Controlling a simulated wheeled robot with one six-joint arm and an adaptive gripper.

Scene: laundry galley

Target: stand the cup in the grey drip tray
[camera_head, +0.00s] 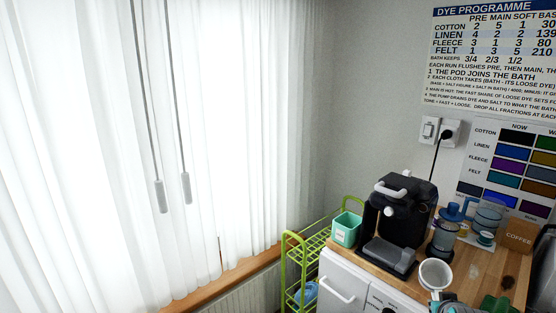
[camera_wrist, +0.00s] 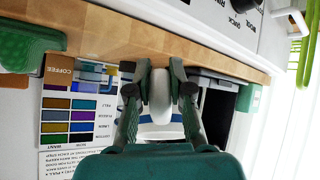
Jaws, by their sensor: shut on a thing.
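The white cup (camera_head: 435,274) is at the front of the counter in the head view, mouth up, with a dark inside. My gripper (camera_wrist: 161,88) is shut on the cup, whose white side (camera_wrist: 160,100) shows between the two fingers in the wrist view. In the head view only a part of my gripper (camera_head: 455,307) shows at the bottom edge, beside the cup. The grey drip tray (camera_head: 389,256) is at the foot of the black coffee machine (camera_head: 402,212), left of and behind the cup, and looks empty. I cannot tell whether the cup touches the counter.
A glass jug (camera_head: 487,214) and a coffee box (camera_head: 517,238) are further right. A teal tub (camera_head: 346,229) stands left of the machine. A lime cart (camera_head: 300,265) is left of the counter.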

